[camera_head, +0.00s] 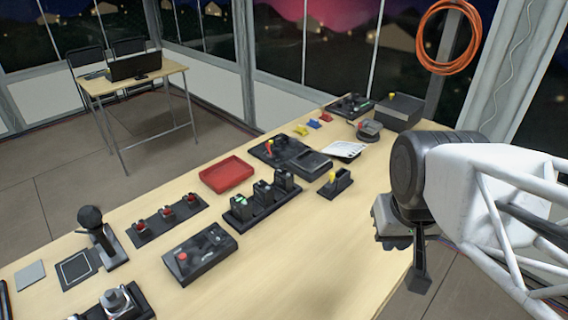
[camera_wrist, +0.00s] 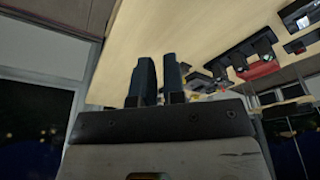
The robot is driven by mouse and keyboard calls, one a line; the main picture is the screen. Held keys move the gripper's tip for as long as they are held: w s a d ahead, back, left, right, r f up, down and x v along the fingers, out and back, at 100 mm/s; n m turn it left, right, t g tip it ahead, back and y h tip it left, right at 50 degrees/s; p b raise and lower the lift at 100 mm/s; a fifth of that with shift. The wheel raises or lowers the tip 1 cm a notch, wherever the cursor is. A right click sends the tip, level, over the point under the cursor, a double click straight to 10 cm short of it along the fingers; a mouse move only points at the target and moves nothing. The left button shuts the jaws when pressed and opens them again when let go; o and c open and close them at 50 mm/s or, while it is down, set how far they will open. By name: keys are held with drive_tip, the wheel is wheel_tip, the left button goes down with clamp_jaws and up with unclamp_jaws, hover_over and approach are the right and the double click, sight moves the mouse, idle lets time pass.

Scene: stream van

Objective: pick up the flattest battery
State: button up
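Three dark upright batteries, (camera_head: 240,207), (camera_head: 262,192) and (camera_head: 284,180), stand in a row in a black charger base (camera_head: 268,212) near the middle of the table in the head view. Small green marks show on them, but their charge levels are too small to read. My gripper (camera_head: 420,280) hangs past the table's right edge, well right of the batteries and pointing down. In the wrist view its two dark fingers (camera_wrist: 158,68) stand a narrow gap apart, with nothing between them.
Around the charger are a black box with a red button (camera_head: 200,253), a red tray (camera_head: 228,174), a row of red switches (camera_head: 166,219) and a small yellow-topped joystick (camera_head: 334,183). A microphone-like stand (camera_head: 101,237) is at left. The table's front right is clear.

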drive_tip(key=o, duration=1.1)
drive_tip(key=shift+c, duration=0.2)
drive_tip(key=m+t+y, duration=0.4)
drive_tip(key=m+y, duration=0.6)
drive_tip(key=m, duration=1)
hover_over(290, 181)
drive_tip(key=s+d, duration=0.3)
drive_tip(key=s, duration=0.8)
wheel_tip(290, 181, down, 11)
drive_tip(key=w+f+m+t, duration=0.1)
drive_tip(key=w+f+m, duration=0.1)
drive_tip(key=w+f+m+t, duration=0.1)
drive_tip(key=w+f+m, duration=0.1)
drive_tip(key=w+d+f+m+t, duration=0.1)
drive_tip(key=w+f+m, duration=0.1)
drive_tip(key=shift+w+m, duration=0.35)
drive_tip(key=shift+m, duration=0.05)
drive_tip(key=shift+x, duration=1.3)
